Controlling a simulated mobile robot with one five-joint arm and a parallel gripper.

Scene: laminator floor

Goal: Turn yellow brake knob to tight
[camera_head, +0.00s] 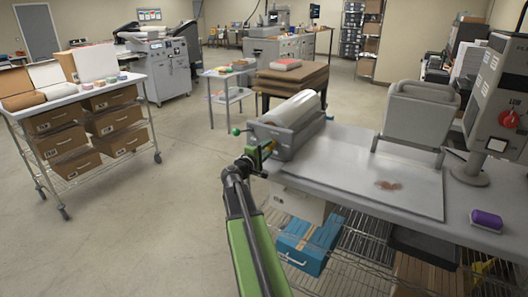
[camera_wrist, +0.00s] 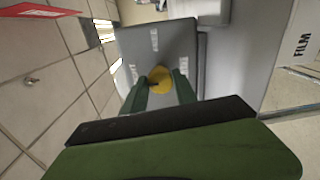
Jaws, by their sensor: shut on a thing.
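The yellow brake knob (camera_wrist: 160,79) sits on a dark grey end plate (camera_wrist: 155,45) in the wrist view. My gripper (camera_wrist: 160,84) is shut on the knob, with one green finger on each side. In the head view, a bit of the yellow knob (camera_head: 268,148) shows at the near left end of the grey roll holder (camera_head: 290,140). My gripper (camera_head: 256,156) reaches it there from below and partly hides it. I cannot read the knob's setting.
A pale film roll (camera_head: 292,108) lies in the holder. A green ball (camera_head: 236,131) sticks out left of it. A blue case (camera_head: 308,245) is below.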

